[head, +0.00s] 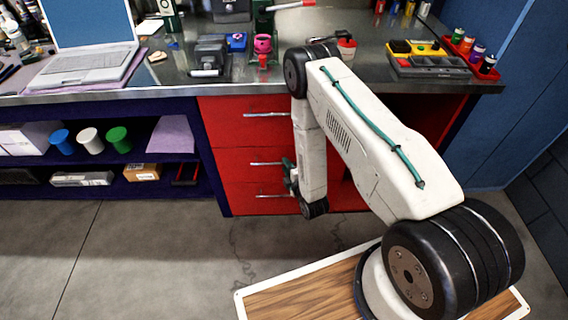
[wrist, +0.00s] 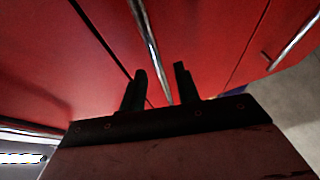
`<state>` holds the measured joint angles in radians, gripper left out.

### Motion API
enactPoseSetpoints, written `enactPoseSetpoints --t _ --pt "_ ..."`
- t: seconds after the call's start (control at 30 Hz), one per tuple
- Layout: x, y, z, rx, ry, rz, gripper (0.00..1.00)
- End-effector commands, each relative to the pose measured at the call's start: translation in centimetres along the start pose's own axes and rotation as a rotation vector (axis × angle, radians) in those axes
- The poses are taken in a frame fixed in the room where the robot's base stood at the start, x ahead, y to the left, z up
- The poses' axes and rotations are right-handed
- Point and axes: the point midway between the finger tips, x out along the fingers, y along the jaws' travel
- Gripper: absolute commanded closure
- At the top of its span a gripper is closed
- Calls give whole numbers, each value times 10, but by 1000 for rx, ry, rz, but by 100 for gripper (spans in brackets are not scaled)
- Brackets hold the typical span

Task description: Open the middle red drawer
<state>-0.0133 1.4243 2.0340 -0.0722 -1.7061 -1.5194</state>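The middle red drawer (head: 230,166) is in the cabinet under the bench, between an upper and a lower red drawer. Its front looks flush with the others, so it appears shut. Its silver bar handle (head: 264,163) runs sideways, and my gripper (head: 289,172) is at the right end of it. In the wrist view a silver handle (wrist: 149,42) runs down towards the gap between the two dark fingers of my gripper (wrist: 160,84). The fingers are apart. I cannot tell whether they touch the handle.
The upper drawer handle (head: 267,114) and lower drawer handle (head: 272,195) are close above and below. A shelf with cups (head: 89,140) and boxes is to the left. The metal bench top (head: 180,65) overhangs, holding a laptop (head: 88,66) and tools. Grey floor (head: 150,250) in front is clear.

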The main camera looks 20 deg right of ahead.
Motion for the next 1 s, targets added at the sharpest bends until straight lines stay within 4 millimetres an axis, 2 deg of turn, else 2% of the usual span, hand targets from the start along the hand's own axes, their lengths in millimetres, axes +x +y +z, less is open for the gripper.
enactPoseSetpoints --t 0.2,0.53,0.63,0.67,1.0 --pt "25 0 0 1 0 0 68" --pt "29 0 0 2 0 -1 68" --pt "29 0 0 2 0 -2 96" --pt "29 0 0 2 0 -2 100" --pt "33 0 -2 2 1 -2 100"
